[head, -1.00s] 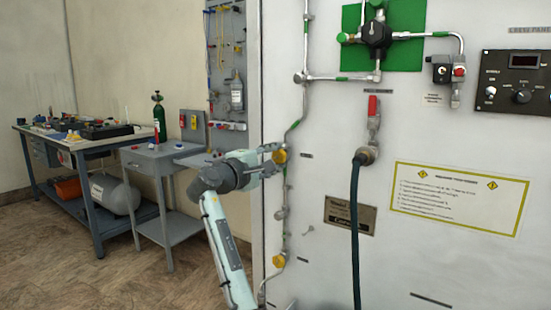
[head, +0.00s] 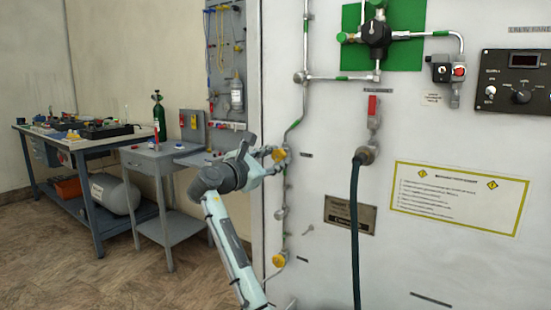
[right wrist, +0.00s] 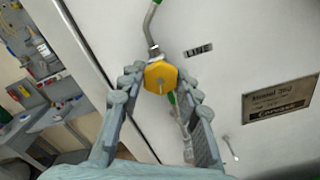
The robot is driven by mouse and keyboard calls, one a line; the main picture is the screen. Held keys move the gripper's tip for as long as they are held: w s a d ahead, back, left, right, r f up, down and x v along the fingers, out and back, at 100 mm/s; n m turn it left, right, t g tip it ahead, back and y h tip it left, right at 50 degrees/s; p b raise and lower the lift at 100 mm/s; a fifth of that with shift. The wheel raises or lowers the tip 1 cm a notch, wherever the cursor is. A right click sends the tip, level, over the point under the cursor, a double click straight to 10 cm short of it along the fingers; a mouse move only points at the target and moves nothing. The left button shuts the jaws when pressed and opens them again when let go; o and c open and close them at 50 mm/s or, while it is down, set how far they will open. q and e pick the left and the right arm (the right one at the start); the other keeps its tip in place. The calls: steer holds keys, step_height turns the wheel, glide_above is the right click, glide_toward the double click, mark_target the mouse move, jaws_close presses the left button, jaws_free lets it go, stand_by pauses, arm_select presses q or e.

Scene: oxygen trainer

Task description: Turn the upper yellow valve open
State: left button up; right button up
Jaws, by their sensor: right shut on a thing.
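The upper yellow valve (head: 279,156) is a knob on the vertical pipe near the left edge of the white panel. In the right wrist view its six-sided yellow face (right wrist: 160,77) sits between my two fingertips. My right gripper (head: 270,154) reaches it from the left and is shut on it, one finger on each side; it also shows in the right wrist view (right wrist: 158,82). The finger contact and how far the valve is turned are hard to make out. A lower yellow valve (head: 279,260) is on the same pipe, further down. My left gripper is not in view.
A dark hose (head: 355,230) hangs from the panel right of the pipe. A metal nameplate (head: 350,214) is fixed beside it. A grey side table (head: 160,160) and a workbench (head: 90,145) stand at the left. The floor between table and panel is clear.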

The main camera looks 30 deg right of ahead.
steer(key=shift+n, duration=1.6)
steer(key=o, duration=1.2)
steer(key=shift+c, duration=0.2)
steer(key=shift+a, duration=0.1)
steer(key=v, duration=1.1)
steer(key=shift+s+a, duration=0.2)
steer(key=shift+a, duration=0.15)
steer(key=shift+f, duration=0.15)
